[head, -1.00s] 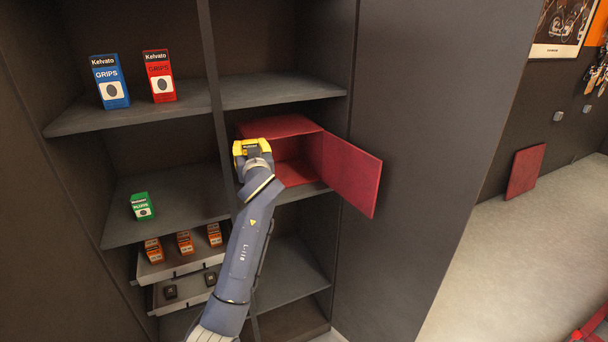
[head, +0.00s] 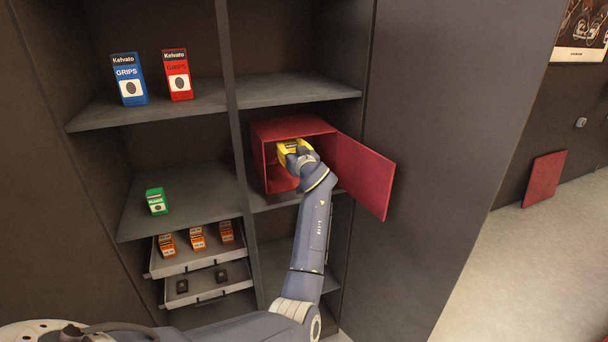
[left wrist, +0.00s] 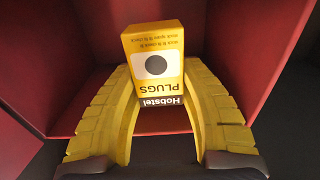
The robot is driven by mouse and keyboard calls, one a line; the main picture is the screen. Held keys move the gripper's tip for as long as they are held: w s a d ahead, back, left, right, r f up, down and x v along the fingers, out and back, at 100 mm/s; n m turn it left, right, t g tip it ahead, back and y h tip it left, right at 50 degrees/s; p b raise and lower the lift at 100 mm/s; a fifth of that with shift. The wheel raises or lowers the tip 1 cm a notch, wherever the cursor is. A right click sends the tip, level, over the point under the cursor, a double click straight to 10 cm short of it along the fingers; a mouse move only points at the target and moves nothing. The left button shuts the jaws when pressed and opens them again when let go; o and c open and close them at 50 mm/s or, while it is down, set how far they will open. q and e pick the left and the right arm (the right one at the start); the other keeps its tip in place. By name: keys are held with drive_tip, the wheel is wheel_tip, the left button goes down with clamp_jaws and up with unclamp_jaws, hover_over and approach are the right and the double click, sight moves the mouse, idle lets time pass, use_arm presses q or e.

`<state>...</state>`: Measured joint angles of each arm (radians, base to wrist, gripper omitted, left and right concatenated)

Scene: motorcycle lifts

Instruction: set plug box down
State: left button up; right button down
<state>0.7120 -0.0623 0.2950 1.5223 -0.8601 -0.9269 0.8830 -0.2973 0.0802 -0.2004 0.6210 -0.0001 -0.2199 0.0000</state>
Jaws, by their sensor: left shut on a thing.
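The yellow plug box (left wrist: 157,68), marked Hobstel PLUGS with a black dot on a white panel, sits between the two yellow fingers of my left gripper (head: 293,149) in the left wrist view. The gripper is shut on it. The head view shows this gripper at the open front of the red metal box (head: 290,128), reaching inside. Red walls surround the plug box in the left wrist view. I cannot tell whether its base touches the floor of the red box. My right gripper is not in view.
The red door (head: 364,178) stands open to the right. A dark upright (head: 230,110) borders the left. A green plug box (head: 156,201) stands on the left shelf, with blue (head: 129,80) and red (head: 177,75) grips boxes above. Trays (head: 200,262) hold small orange boxes.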

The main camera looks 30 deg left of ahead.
use_arm(q)
drive_tip(key=shift+a+f, duration=0.1)
drive_tip(key=shift+f, duration=3.85)
drive_tip(key=shift+f, duration=0.1)
drive_tip(key=o, duration=1.3)
drive_tip(key=shift+c, duration=0.2)
